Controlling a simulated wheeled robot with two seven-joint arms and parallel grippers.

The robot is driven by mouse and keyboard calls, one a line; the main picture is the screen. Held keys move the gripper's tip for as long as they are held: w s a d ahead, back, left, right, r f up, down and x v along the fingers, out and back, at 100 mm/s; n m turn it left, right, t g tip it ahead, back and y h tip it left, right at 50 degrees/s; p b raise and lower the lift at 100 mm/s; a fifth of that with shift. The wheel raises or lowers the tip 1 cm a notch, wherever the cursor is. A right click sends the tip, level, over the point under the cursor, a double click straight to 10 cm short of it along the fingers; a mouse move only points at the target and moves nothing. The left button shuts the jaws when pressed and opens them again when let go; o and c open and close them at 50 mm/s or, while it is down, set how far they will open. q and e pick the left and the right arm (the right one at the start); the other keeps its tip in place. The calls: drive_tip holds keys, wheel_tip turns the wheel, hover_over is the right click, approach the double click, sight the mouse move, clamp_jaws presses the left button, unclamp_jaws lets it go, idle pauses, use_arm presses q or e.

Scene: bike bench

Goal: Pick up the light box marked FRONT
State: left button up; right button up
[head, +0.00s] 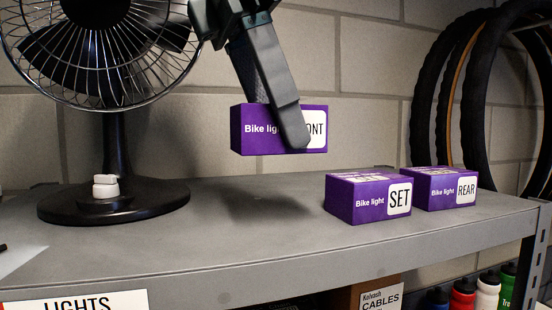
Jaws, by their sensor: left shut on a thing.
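A purple bike light box (250,143) hangs above the grey shelf, with its shadow on the shelf below. The letters "ONT" show on its white label; the start of the word is hidden behind a finger. My left gripper (287,130) comes down from above and is shut on this box. A purple box marked SET (368,212) and a purple box marked REAR (440,199) stand on the shelf to the right, apart from the held box. My right gripper is not in view.
Tires (478,100) hang at the right. The shelf's middle is clear.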

use_arm(q)
wheel_tip(320, 180, up, 10)
drive_tip(key=shift+d+f, duration=0.1)
drive_tip(key=shift+f, duration=0.1)
drive_tip(key=shift+r, duration=0.2)
idle(0.6)
